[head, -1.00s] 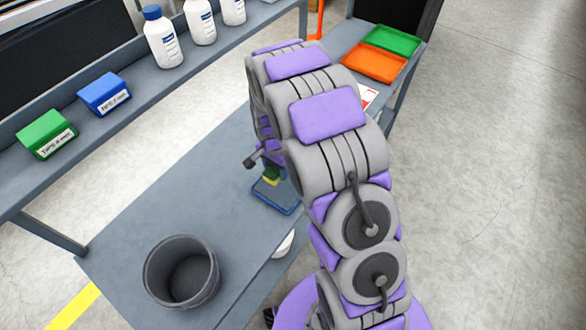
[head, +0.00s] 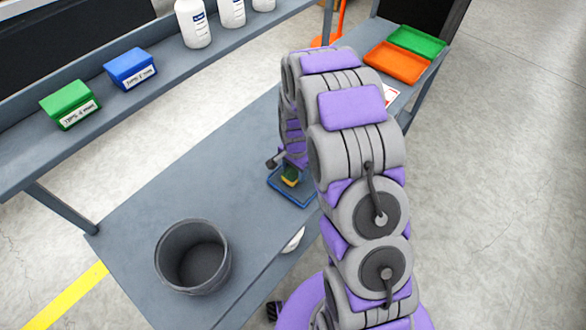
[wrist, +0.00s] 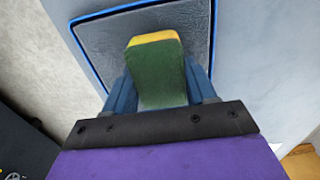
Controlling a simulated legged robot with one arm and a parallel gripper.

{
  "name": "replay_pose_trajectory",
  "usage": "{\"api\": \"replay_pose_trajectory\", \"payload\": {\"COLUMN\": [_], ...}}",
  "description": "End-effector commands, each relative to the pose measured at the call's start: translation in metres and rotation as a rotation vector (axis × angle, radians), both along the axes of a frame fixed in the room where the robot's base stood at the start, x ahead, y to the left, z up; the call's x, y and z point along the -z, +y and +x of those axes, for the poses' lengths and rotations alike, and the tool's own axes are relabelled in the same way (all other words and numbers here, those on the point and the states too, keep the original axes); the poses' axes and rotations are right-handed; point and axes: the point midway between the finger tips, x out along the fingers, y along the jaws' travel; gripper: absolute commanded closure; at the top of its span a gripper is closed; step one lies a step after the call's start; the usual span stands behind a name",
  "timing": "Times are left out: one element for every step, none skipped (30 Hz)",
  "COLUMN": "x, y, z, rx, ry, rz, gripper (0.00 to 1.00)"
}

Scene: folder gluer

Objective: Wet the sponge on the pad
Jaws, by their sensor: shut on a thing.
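The sponge (wrist: 158,75), green with a yellow layer at its far edge, is held between the two blue fingers of my gripper (wrist: 160,88) in the wrist view. My gripper is shut on it. The dark grey pad (wrist: 98,48) in a blue-rimmed tray lies beyond and beneath the sponge. In the head view the sponge (head: 290,176) shows small over the blue-edged pad (head: 280,187) on the bench, and my arm hides part of the gripper and pad. I cannot tell whether the sponge touches the pad.
A dark grey bucket (head: 193,257) stands at the bench's near end. Green (head: 70,104) and blue (head: 131,68) boxes and several white bottles (head: 193,23) line the raised shelf. Orange (head: 395,62) and green (head: 418,40) trays lie at the far end. The bench's middle left is clear.

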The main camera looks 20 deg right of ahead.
Motion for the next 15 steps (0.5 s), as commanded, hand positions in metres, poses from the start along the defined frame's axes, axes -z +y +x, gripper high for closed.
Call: {"api": "replay_pose_trajectory", "payload": {"x": [0.000, 0.000, 0.000, 0.000, 0.000, 0.000, 0.000, 0.000, 0.000, 0.000, 0.000, 0.000, 0.000, 0.000, 0.001], "y": [-0.004, -0.006, -0.007, -0.007, -0.007, -0.005, -0.004, -0.002, 0.001, 0.002, 0.004, 0.006, 0.007, 0.009, 0.009], "z": [0.000, 0.000, 0.000, 0.000, 0.000, 0.000, 0.000, 0.000, 0.000, 0.000, 0.000, 0.000, 0.000, 0.000, 0.000], "rx": [0.004, 0.004, 0.003, 0.003, 0.003, 0.003, 0.004, 0.004, 0.003, 0.002, 0.001, 0.000, 0.000, 0.000, 0.000], "ry": [-0.001, -0.001, 0.000, 0.000, 0.000, 0.000, 0.000, 0.000, 0.000, 0.000, 0.000, 0.000, 0.000, 0.000, 0.000], "rz": [0.004, 0.006, 0.006, 0.006, 0.006, 0.005, 0.003, 0.001, -0.002, -0.004, -0.005, -0.009, -0.011, -0.012, -0.014], "gripper": [0.68, 0.68, 0.68, 0.68, 0.68, 0.68, 0.68, 0.68, 0.68, 0.68, 0.68, 0.68, 0.68, 0.68, 0.68]}}
